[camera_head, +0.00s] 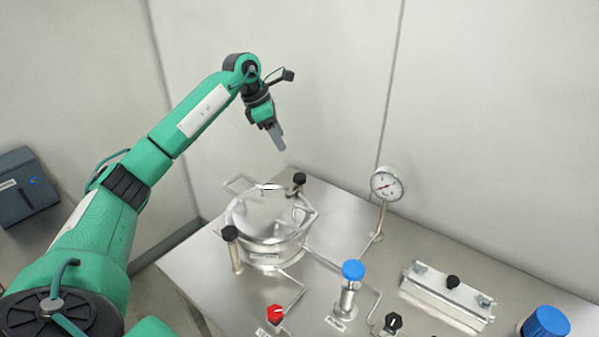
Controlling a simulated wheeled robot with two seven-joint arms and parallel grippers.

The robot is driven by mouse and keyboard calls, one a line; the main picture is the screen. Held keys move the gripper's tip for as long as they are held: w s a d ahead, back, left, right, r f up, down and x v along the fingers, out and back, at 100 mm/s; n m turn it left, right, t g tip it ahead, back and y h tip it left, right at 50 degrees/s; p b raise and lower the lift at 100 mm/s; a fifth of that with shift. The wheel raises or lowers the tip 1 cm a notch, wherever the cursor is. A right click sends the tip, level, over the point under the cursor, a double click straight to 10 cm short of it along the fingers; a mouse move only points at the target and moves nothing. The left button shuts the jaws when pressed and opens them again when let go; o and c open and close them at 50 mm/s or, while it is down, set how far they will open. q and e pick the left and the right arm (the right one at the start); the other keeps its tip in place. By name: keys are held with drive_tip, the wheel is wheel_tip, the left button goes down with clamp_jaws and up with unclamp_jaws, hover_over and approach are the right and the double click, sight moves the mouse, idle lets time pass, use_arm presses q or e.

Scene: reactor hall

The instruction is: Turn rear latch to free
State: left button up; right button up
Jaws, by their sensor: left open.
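A steel reactor vessel (268,253) with a round lid (268,213) stands on the steel bench. The rear latch (299,181) has a black knob and sits at the lid's back right edge. Another black-knobbed latch (231,235) stands at the front left of the vessel. My left gripper (281,146) hangs in the air above and behind the vessel, fingers pointing down and slightly right. It is open, holds nothing and is apart from the rear latch. My right gripper is not in view.
A pressure gauge (387,184) rises right of the vessel. A red knob (275,313), a blue valve knob (353,270), a black knob (393,322), a clamped block (446,297) and a big blue cap (546,323) occupy the front and right. Walls stand close behind.

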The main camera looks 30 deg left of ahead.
sight(299, 176)
use_arm(q)
drive_tip(key=p+x, duration=0.4)
drive_tip(key=x, duration=0.7)
drive_tip(key=shift+f, duration=0.45)
drive_tip(key=shift+x, duration=0.85)
drive_tip(key=shift+a, duration=0.1)
drive_tip(key=shift+c, duration=0.5)
drive_tip(key=c, duration=0.9)
